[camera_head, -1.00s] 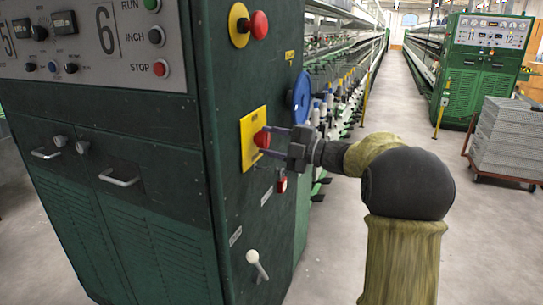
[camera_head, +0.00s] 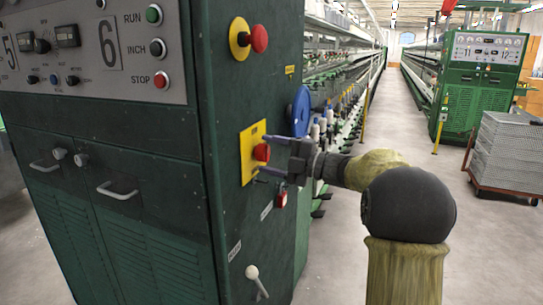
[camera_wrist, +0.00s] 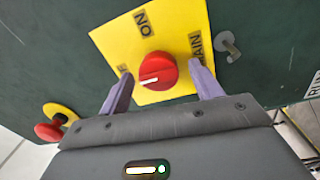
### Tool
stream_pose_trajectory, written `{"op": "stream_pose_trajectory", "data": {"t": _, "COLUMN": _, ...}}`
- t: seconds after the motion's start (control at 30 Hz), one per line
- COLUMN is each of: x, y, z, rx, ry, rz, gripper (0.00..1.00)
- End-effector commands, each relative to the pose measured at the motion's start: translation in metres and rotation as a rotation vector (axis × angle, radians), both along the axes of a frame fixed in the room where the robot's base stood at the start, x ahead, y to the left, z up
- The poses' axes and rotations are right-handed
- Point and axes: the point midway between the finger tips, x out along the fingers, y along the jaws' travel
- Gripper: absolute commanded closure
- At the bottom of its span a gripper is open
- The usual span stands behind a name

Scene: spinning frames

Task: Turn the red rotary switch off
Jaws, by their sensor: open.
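The red rotary switch (camera_head: 262,152) sits on a yellow plate (camera_head: 247,166) on the side of the green cabinet. In the wrist view the red knob (camera_wrist: 165,66) carries a short white line pointing left, toward a label mostly hidden by a finger. Black ON and MAIN labels show above and to the right on the yellow plate (camera_wrist: 108,42). My gripper (camera_head: 266,154) is open, one finger above the knob and one below. In the wrist view my gripper (camera_wrist: 160,74) has its purple fingers on either side of the knob, with visible gaps.
A red push button (camera_head: 259,39) on a yellow base is above the switch. A small hanging red item (camera_head: 281,199) and a white-knobbed lever (camera_head: 252,272) are below it. A blue wheel (camera_head: 301,110) is beside it. The aisle (camera_head: 400,145) on the right is open.

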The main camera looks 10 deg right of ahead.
Motion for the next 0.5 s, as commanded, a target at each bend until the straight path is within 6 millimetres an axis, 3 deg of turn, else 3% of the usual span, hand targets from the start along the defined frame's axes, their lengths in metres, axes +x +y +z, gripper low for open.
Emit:
{"op": "stream_pose_trajectory", "data": {"t": 0.27, "x": -0.006, "y": -0.010, "z": -0.001, "rx": 0.000, "ry": 0.000, "rz": -0.001, "gripper": 0.36}}
{"op": "stream_pose_trajectory", "data": {"t": 0.5, "x": -0.030, "y": -0.044, "z": -0.003, "rx": 0.000, "ry": 0.000, "rz": -0.004, "gripper": 0.36}}
